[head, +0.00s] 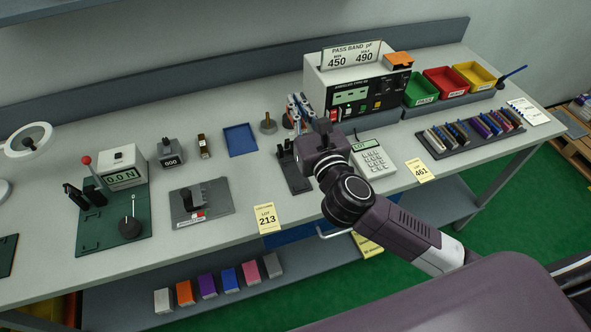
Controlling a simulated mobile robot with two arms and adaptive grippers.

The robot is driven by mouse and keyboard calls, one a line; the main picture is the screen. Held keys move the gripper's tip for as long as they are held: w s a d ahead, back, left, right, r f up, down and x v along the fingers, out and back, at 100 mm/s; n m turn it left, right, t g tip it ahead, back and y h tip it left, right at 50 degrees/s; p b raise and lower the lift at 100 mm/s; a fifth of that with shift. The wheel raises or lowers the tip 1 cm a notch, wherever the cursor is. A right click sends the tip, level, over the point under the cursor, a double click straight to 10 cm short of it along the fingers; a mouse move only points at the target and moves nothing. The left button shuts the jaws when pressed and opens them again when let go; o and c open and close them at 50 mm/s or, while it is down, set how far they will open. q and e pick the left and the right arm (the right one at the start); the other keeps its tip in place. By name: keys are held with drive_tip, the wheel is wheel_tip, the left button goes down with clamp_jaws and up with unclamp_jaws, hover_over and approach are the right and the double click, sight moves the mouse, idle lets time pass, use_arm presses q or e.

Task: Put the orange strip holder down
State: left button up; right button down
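My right gripper (320,128) is over the middle of the bench, in front of the white instrument. Its dark body hides the fingertips, and I cannot tell whether they hold anything. Several upright strips with blue, orange and white parts (297,108) show just behind and left of it. I cannot tell whether they touch the gripper. An orange block-like piece (398,60) sits on the right top of the instrument. I cannot tell which orange thing is the strip holder. My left gripper is not in view.
The white instrument (340,85) stands at the back. A blue tray (240,140) lies left of my gripper, near a grey fixture (205,203). A keypad device (373,160) and a rack of coloured pieces (470,134) stand to the right.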

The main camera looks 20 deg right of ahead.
wheel_tip(320, 180, down, 6)
drive_tip(key=shift+a+r+b, duration=0.1)
drive_tip(key=shift+r+b, duration=0.05)
drive_tip(key=shift+b, duration=0.3)
drive_tip(key=shift+w+f+b, duration=0.1)
drive_tip(key=shift+f+b, duration=1.05)
drive_tip(key=shift+f, duration=5.85)
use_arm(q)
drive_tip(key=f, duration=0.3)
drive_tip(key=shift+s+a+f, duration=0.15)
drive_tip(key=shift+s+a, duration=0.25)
use_arm(e)
drive_tip(key=shift+f, duration=0.2)
drive_tip(key=c, duration=2.2)
unclamp_jaws()
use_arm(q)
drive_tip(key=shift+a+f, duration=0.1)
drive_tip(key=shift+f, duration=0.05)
use_arm(e)
drive_tip(key=shift+o, duration=0.2)
drive_tip(key=shift+r, duration=0.15)
